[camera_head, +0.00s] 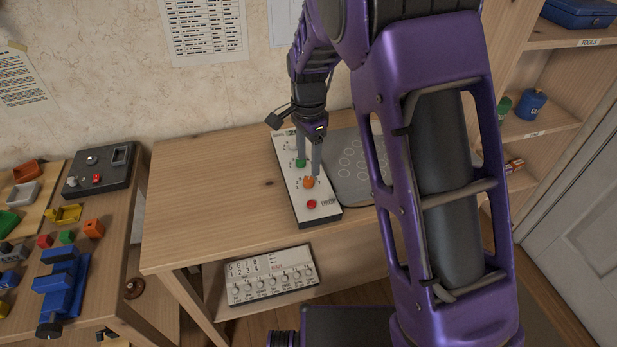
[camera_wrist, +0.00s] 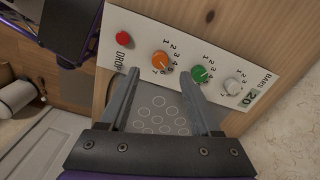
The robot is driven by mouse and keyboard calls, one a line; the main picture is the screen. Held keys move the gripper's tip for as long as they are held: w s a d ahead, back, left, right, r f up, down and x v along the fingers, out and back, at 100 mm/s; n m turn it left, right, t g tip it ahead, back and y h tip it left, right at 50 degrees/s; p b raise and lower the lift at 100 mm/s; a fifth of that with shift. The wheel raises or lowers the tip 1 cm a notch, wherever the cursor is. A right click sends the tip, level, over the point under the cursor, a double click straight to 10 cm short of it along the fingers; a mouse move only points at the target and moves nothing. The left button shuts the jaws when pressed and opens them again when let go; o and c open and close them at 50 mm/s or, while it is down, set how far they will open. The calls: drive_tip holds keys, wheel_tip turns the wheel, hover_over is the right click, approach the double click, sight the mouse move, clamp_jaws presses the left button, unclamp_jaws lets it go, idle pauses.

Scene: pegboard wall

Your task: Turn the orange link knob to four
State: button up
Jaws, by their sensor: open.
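The orange knob (camera_head: 308,183) sits on a white panel (camera_head: 318,213) on the wooden table. In the wrist view the orange knob (camera_wrist: 160,61) lies between a red button (camera_wrist: 123,38) and a green knob (camera_wrist: 199,74), with numbers printed around it. Its pointer setting is too small to read surely. My gripper (camera_head: 309,170) is over the panel, near the orange and green knobs. In the wrist view my gripper (camera_wrist: 160,78) is open and empty, its fingers apart, with the orange knob just beyond the tips. I cannot tell whether a finger touches anything.
A white knob (camera_wrist: 233,86) and a label reading 20 are at the panel's end. A grey plate with circles (camera_head: 352,165) lies beside the panel. A second panel with several knobs (camera_head: 270,275) is below the tabletop. The table's left part is clear.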

sight(309, 179)
wheel_tip(309, 179, down, 6)
drive_tip(key=shift+b, duration=0.35)
clamp_jaws()
